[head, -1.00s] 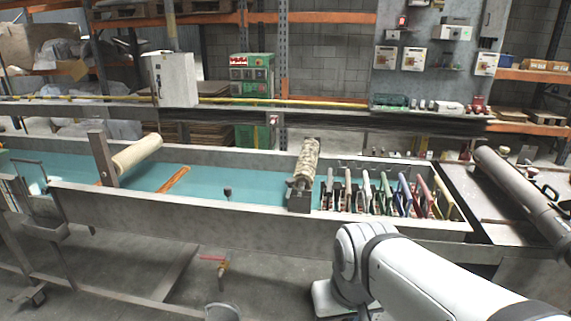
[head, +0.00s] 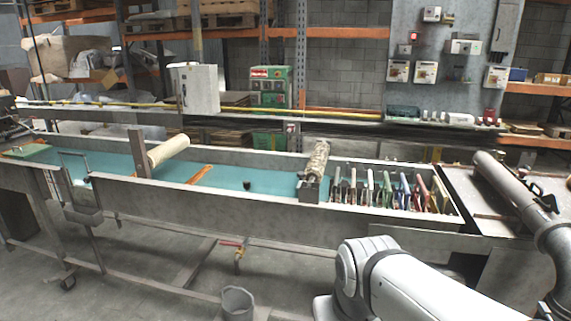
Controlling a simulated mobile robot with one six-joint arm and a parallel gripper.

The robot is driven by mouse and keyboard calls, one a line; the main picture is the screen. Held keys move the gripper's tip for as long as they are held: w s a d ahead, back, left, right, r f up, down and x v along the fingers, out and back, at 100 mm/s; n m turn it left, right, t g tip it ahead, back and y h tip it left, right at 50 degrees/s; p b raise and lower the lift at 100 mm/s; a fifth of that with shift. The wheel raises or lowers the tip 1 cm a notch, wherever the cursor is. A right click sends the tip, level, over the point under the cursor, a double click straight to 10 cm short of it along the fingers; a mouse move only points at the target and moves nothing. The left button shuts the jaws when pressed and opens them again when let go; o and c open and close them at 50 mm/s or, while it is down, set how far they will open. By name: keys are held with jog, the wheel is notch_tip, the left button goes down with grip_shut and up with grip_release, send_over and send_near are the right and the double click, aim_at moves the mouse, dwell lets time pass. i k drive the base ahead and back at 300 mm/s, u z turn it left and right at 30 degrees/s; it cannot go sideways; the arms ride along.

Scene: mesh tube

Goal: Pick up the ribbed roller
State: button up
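Two rollers lie across the long water-filled trough (head: 250,207). A mottled, rough-surfaced roller (head: 317,160) sits near the trough's middle right, its near end at a grey block. A smooth-looking cream roller (head: 168,150) lies farther left, beside an upright grey post. At this size I cannot tell for sure which one is ribbed. My white arm shows at the lower right, in front of the trough and apart from both rollers. My gripper is not in view.
Several coloured frames (head: 390,190) stand in the trough's right end. A large grey pipe (head: 515,190) lies on the bench at right. The floor at lower left is mostly open.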

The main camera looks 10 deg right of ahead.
aim_at(315, 170)
jog(key=u, duration=1.8)
jog(key=i, duration=1.65)
jog(key=z, duration=2.95)
jog(key=i, duration=1)
jog(key=u, duration=0.05)
